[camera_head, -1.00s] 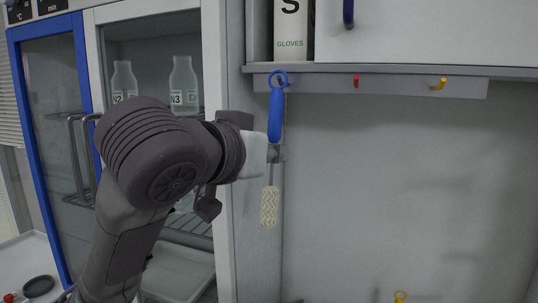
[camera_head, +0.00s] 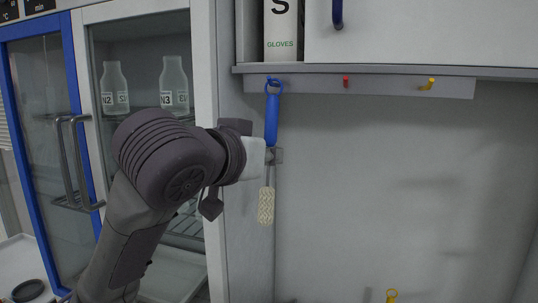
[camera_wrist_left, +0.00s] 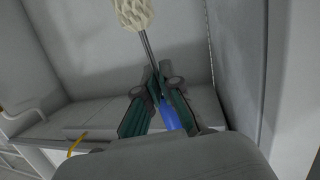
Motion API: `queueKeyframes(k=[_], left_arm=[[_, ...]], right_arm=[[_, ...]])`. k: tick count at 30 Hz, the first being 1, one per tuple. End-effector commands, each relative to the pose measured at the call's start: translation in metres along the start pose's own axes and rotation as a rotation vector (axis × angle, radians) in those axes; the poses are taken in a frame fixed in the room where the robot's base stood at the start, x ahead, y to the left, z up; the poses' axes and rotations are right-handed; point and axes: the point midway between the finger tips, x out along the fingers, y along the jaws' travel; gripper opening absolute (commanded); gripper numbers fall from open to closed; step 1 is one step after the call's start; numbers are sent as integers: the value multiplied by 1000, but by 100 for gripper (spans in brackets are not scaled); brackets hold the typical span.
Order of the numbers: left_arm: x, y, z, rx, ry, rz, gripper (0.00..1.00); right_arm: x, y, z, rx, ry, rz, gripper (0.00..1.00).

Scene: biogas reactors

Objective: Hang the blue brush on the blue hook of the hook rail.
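The blue brush (camera_head: 271,118) is nearly upright, with its ring at the top and pale bristles at the bottom. Its ring overlaps the blue hook (camera_head: 268,79) at the left end of the hook rail (camera_head: 380,86); I cannot tell whether the ring is around the hook. My left gripper (camera_head: 275,155) is at the lower end of the handle. In the left wrist view the fingers (camera_wrist_left: 158,80) close in on the brush, with the thin shaft between their tips and the blue handle (camera_wrist_left: 170,115) between the fingers. My right gripper is not in view.
The rail also carries a red hook (camera_head: 346,82) and a yellow hook (camera_head: 427,84). A shelf with a gloves box (camera_head: 281,30) is above it. A glass cabinet with bottles (camera_head: 174,85) stands left, close to my left arm. The wall below the rail is mostly clear.

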Motion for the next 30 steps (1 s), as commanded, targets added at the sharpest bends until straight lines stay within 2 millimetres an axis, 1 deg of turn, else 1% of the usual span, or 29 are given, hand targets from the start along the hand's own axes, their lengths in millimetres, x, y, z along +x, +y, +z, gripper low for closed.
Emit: queueKeyframes(k=[8, 9, 14, 24, 26, 29, 30], left_arm=[[0, 0, 0, 0, 0, 0, 0], [0, 0, 0, 0, 0, 0, 8], [0, 0, 0, 0, 0, 0, 35], [-3, 0, 0, 0, 1, 0, 35], [-7, 0, -1, 0, 2, 2, 35], [-22, 0, -1, 1, 5, 1, 35], [-30, 0, -1, 2, 5, 0, 35]], right_arm=[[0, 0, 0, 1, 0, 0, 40], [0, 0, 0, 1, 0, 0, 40], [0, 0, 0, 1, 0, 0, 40], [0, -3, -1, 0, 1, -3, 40], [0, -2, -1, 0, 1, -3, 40], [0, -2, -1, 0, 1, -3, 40], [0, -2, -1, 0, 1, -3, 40]])
